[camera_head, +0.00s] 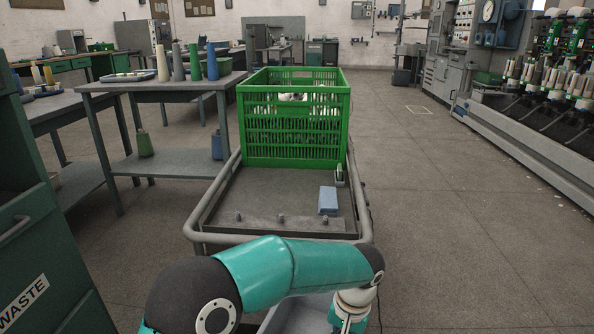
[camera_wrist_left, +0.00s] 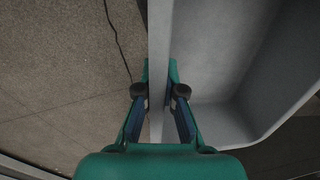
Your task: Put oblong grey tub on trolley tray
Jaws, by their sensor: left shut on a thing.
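The oblong grey tub (camera_head: 305,314) shows only in part at the bottom of the head view, below my left arm. In the left wrist view its wall and hollow inside (camera_wrist_left: 215,60) fill the upper right. My left gripper (camera_wrist_left: 160,92) is shut on the tub's wall, one finger on each side of it. In the head view the fingers are hidden by my arm and the picture edge. The trolley tray (camera_head: 265,197) lies ahead of the tub, dark and flat inside a grey tube rail. My right gripper is not in view.
A green slatted crate (camera_head: 293,120) stands on the tray's far part. A blue block (camera_head: 328,200) and a small green-and-white item (camera_head: 339,175) lie at the tray's right. The tray's left and middle are clear. A table with yarn cones (camera_head: 160,85) stands left.

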